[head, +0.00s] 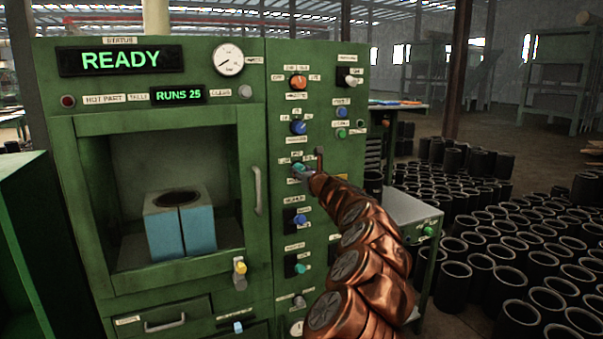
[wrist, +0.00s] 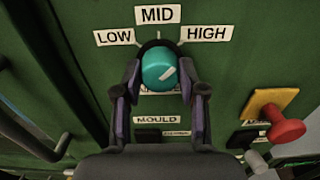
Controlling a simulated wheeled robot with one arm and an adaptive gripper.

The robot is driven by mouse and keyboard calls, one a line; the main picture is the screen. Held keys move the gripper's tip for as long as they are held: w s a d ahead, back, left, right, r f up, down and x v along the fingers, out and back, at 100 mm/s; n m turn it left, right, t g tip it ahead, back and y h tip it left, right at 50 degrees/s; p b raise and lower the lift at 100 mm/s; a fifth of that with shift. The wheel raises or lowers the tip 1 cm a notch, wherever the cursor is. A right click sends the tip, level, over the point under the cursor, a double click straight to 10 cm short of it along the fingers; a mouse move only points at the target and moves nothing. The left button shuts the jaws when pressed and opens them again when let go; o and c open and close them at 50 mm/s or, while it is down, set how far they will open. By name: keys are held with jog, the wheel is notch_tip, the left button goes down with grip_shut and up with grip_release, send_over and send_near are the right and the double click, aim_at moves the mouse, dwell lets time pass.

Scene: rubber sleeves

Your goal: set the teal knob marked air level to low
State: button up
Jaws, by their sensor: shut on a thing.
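The teal knob (wrist: 158,68) is on the green machine panel, under white labels reading LOW (wrist: 115,37), MID (wrist: 158,15) and HIGH (wrist: 207,34). Its white mark slants to the upper right, towards the HIGH side. My gripper (wrist: 160,82) is shut on the knob, one dark finger on each side. The label just below the knob is mostly hidden, so I cannot read it. In the head view the knob (head: 297,168) shows small at the tip of my gripper (head: 304,174), partly covered by it.
A red knob on a yellow plate (wrist: 287,127) sticks out at the lower right in the wrist view. A MOULD label (wrist: 156,119) lies below the knob. A blue knob (head: 298,127) is above and another (head: 299,219) below. The door handle (head: 257,190) is to the left.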

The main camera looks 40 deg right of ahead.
jog(key=c, duration=0.3)
jog(key=shift+c, duration=0.2)
jog(key=shift+n, duration=0.3)
jog(key=shift+f+n+b, duration=0.1)
jog(key=shift+n+b, duration=6.1)
jog(key=shift+n, duration=2.4)
jog(key=o, duration=1.2)
jog(key=shift+c, duration=0.2)
